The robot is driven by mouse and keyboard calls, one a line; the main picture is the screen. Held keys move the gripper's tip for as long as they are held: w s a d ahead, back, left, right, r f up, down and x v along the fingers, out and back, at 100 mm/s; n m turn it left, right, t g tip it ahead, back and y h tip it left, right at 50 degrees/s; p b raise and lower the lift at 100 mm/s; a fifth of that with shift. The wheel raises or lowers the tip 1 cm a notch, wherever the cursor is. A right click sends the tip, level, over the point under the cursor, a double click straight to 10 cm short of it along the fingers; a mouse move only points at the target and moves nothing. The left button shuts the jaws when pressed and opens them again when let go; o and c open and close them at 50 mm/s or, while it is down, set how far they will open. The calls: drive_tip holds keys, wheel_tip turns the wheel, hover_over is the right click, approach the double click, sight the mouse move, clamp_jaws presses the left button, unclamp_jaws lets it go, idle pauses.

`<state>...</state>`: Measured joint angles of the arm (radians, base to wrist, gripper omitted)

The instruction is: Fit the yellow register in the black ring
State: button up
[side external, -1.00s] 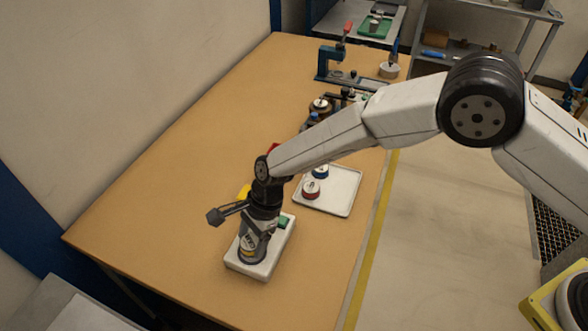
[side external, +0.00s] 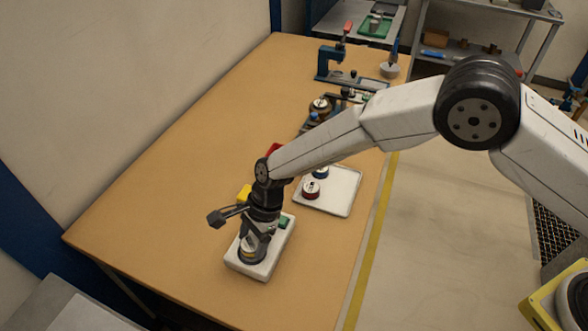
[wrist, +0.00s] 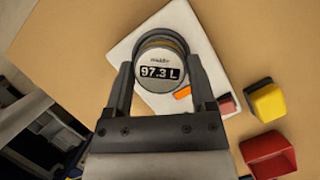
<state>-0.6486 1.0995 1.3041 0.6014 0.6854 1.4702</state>
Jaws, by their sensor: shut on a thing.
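The yellow register shows in the wrist view (wrist: 158,76) as a round grey face reading 97.3 L. In the side view, a thin yellow band (side external: 248,253) shows on it below my fingers. My gripper (side external: 253,241) is shut on the register, with one finger on each side in the wrist view (wrist: 160,72). The black ring (side external: 252,260) is on the white base, directly under the register. A dark curved rim shows behind the face in the wrist view. Whether the register is seated in the ring or just above it, I cannot tell.
The white base (side external: 271,262) stands on the tan table (side external: 180,180). A yellow block (wrist: 268,102) and a red block (wrist: 268,157) are close by. A white tray (side external: 340,190) holds red and blue round parts. The table's left side is clear.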

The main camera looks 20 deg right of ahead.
drive_tip(key=shift+f, duration=0.45)
idle(0.4)
drive_tip(key=o, duration=1.2)
drive_tip(key=shift+r, duration=0.15)
drive_tip(key=shift+r, duration=3.35)
drive_tip(key=shift+d, duration=0.1)
